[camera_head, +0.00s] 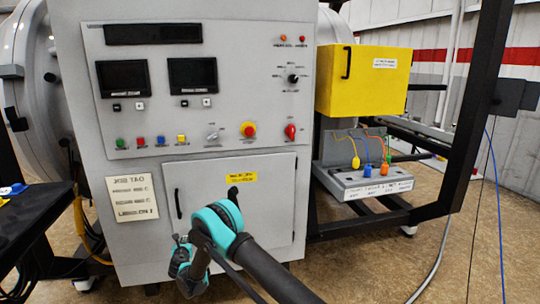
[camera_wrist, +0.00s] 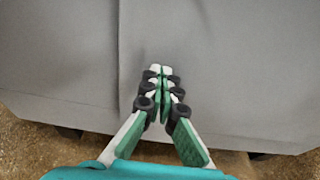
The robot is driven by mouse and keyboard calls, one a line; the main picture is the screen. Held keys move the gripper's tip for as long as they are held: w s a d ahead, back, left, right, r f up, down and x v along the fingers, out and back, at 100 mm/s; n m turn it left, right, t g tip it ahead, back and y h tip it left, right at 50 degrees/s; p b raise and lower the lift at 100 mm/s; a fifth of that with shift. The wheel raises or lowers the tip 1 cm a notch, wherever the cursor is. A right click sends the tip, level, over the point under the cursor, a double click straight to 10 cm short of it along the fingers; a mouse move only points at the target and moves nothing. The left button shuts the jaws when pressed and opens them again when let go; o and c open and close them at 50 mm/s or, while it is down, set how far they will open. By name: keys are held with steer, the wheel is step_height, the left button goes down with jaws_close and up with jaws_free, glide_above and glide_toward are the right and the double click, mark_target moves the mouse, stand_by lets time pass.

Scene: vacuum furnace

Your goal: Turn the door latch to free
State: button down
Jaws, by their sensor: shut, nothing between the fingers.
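A grey lower cabinet door (camera_head: 270,220) sits under the control panel. A small black latch (camera_head: 233,193) shows near the top of this door, just below a yellow label (camera_head: 241,177), partly covered by my arm. A slim black upright handle (camera_head: 178,203) is near the door's left edge. My gripper's fingers are shut and empty in the wrist view (camera_wrist: 160,73), in front of a plain grey surface (camera_wrist: 230,50). No latch shows in that view. In the head view my wrist is low before the cabinet, and the fingertips cannot be made out.
The round furnace vessel (camera_head: 30,70) with black fittings stands at the left. A dark table (camera_head: 30,225) is at the lower left. A yellow box (camera_head: 362,80) and a grey cable block (camera_head: 365,182) are at the right, beside a black frame (camera_head: 480,110). Brown floor is open at lower right.

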steer(key=shift+w+d+f, duration=0.1)
steer(key=shift+w+d, duration=0.05)
steer(key=shift+d, duration=0.45)
steer(key=shift+w+d+f, duration=0.1)
steer(key=shift+w+d, duration=0.05)
steer(key=shift+d, duration=0.4)
steer(key=shift+r, duration=0.2)
steer(key=s+d, duration=0.1)
steer(key=s, duration=0.4)
steer(key=shift+s+d+r, duration=0.2)
steer(key=shift+s+d, duration=0.15)
steer(key=shift+s, duration=0.05)
